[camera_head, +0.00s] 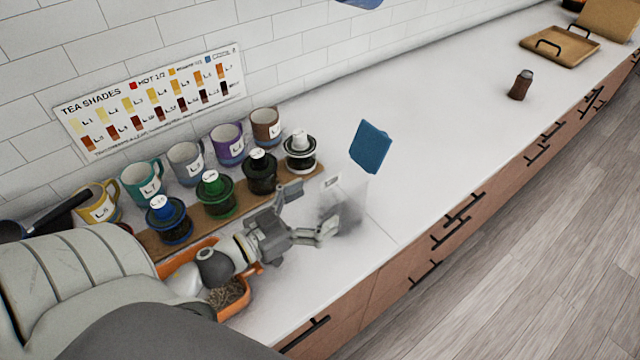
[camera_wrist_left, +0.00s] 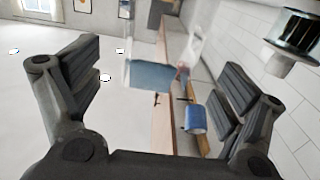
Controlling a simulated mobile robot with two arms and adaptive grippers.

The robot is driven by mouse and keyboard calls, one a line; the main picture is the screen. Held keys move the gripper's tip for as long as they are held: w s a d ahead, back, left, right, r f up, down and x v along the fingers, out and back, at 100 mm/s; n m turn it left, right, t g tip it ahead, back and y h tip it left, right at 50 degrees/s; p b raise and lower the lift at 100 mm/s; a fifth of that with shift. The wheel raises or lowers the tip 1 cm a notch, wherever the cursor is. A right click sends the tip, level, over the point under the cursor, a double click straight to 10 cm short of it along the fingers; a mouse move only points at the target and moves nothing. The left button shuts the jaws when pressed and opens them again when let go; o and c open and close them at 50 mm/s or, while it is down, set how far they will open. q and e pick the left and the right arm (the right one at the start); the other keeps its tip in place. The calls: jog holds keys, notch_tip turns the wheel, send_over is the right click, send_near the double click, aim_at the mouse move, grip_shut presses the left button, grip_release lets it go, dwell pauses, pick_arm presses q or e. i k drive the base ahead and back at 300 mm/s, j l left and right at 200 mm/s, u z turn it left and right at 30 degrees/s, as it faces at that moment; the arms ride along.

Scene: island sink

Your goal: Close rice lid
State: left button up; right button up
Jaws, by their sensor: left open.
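The rice container (camera_head: 343,207) is a clear, see-through box with dark contents low down, standing on the white counter in the head view. Its blue lid (camera_head: 371,147) stands raised and tilted above the box, so the container is open. My left gripper (camera_head: 312,212) is open just left of the container, with its fingers pointing towards it. No object shows held between them. In the left wrist view a blue panel, which looks like the lid (camera_wrist_left: 152,76), shows between the spread fingers. I cannot tell whether a finger touches the box. My right gripper is not in view.
A wooden board (camera_head: 160,242) with several lidded jars and a row of mugs (camera_head: 186,160) stand left of the gripper. An orange tray (camera_head: 238,304) lies under my left arm. A brown bottle (camera_head: 520,85) and wooden tray (camera_head: 558,52) are far right. The counter between is clear.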

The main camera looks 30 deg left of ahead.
aim_at(369, 147)
jog(key=k+l, duration=1.2)
jog(key=k, duration=0.1)
